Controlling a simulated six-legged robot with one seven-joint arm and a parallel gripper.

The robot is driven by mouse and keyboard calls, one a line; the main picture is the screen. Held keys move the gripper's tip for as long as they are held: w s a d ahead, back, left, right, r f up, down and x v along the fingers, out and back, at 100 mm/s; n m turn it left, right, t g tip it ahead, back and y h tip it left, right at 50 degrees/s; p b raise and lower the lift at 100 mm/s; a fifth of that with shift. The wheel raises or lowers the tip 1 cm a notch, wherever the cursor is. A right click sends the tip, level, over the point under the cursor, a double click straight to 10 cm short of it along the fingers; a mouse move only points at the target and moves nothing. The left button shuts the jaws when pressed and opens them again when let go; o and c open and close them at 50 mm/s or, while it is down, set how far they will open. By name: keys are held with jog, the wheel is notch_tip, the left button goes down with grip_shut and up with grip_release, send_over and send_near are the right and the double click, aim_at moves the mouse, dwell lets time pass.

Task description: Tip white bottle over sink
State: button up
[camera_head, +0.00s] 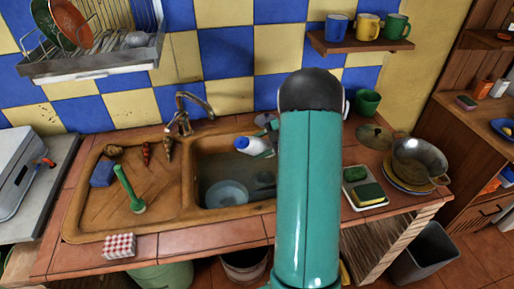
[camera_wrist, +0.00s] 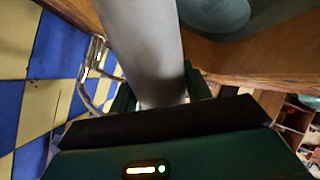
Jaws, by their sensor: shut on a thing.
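The white bottle (camera_head: 257,147) is held tilted close to horizontal over the back right of the sink basin. Its blue cap (camera_head: 241,143) points left. In the wrist view the bottle (camera_wrist: 140,45) fills the middle, pale grey, between the two dark fingers of my gripper (camera_wrist: 160,92), which is shut on it. My teal arm hides part of the bottle and most of the gripper in the head view. The brown sink (camera_head: 190,205) has a drainboard on its left and the basin on its right. No liquid can be made out leaving the bottle.
A pale bowl (camera_head: 227,193) sits in the basin. The faucet (camera_head: 183,118) stands behind the sink. A green brush (camera_head: 130,190) and blue sponge (camera_head: 102,173) lie on the drainboard. A sponge tray (camera_head: 366,200) and metal pan (camera_head: 418,160) are right of my arm.

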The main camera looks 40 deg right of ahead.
jog(key=shift+d+f, duration=0.15)
jog(key=shift+f, duration=0.15)
jog(key=shift+w+d+h, duration=0.15)
jog(key=shift+d+h, duration=0.15)
jog(key=d+n+h, duration=0.1)
jog(key=d, duration=0.1)
jog(key=w+d+n+h, duration=0.1)
jog(key=d+h, duration=0.1)
jog(key=w+d+n+t+h, duration=0.1)
jog(key=d+h, duration=0.1)
jog(key=d, duration=0.1)
jog(key=shift+w+f, duration=0.2)
jog(key=shift+f, duration=0.1)
jog(key=shift+s+a+r+n+t+h, duration=0.1)
jog(key=shift+a+r+n+t+h, duration=0.15)
jog(key=shift+r+n+t+h, duration=0.5)
jog(key=shift+r+n+h, duration=0.25)
jog(key=shift+r+h, duration=0.2)
jog(key=shift+h, duration=0.4)
jog(key=shift+s+a+r+n+t+h, duration=0.15)
jog(key=shift+a+r+n+t+h, duration=0.2)
jog(key=shift+a+r+n+h, duration=0.25)
jog(key=shift+s+a+r+n+t+h, duration=0.15)
jog(key=shift+a+r+n+t+h, duration=0.2)
jog(key=shift+a+r+h, duration=0.35)
jog(key=shift+d+f+h, duration=0.1)
jog(key=shift+f+h, duration=0.05)
jog(key=shift+h, duration=0.25)
jog(key=shift+s, duration=0.1)
